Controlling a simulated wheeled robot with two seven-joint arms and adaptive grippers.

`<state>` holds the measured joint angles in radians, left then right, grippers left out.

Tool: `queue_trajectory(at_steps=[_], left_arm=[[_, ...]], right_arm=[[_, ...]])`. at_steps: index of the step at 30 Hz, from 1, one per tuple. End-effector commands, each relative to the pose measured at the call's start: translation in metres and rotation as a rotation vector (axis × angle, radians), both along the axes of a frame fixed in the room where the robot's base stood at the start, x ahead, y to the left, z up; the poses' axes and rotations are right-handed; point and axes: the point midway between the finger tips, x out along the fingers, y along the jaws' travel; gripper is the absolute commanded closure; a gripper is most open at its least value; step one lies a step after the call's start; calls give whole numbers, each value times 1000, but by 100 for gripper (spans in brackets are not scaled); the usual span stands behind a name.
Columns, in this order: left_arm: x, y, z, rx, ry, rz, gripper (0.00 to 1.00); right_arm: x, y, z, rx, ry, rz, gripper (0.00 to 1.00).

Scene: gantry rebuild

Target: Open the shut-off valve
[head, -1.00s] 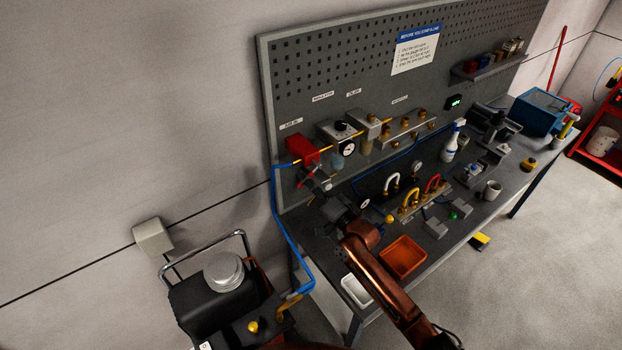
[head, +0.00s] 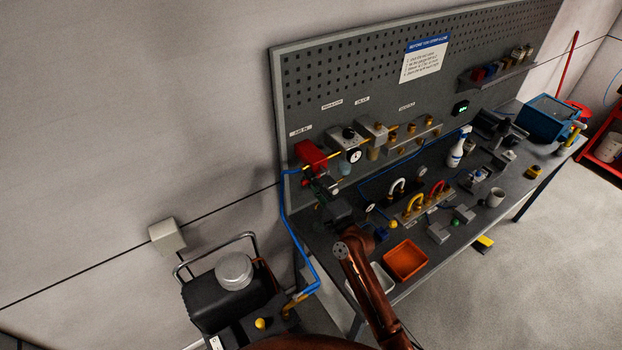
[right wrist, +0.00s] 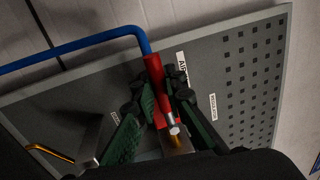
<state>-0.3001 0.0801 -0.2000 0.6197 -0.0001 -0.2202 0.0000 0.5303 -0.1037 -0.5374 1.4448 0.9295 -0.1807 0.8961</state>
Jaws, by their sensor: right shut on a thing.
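The red shut-off valve (head: 311,154) is on the pegboard's left end, under the air-in label, with the blue hose (head: 283,215) joining it. In the right wrist view the long red valve handle (right wrist: 155,82) runs from near the hose bend to a silver bolt. My right gripper (head: 318,186) is at the valve from the front. In the right wrist view its green-padded fingers (right wrist: 160,103) are on both sides of the red handle, shut on it. The head view hardly shows the contact. My left gripper is not in view.
The regulator and gauge (head: 350,150) sit close right of the valve. A black compressor with a silver top (head: 234,270) stands at lower left.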

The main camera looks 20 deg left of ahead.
Motion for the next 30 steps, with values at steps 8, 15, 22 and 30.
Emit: queue_trajectory(at_steps=[8,15,22,30], left_arm=[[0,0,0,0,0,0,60],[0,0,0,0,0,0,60],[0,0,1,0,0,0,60],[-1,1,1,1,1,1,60]], right_arm=[[0,0,1,10,7,-1,100],[0,0,1,9,6,0,82],[0,0,1,7,5,0,71],[-2,-3,-1,6,6,0,71]])
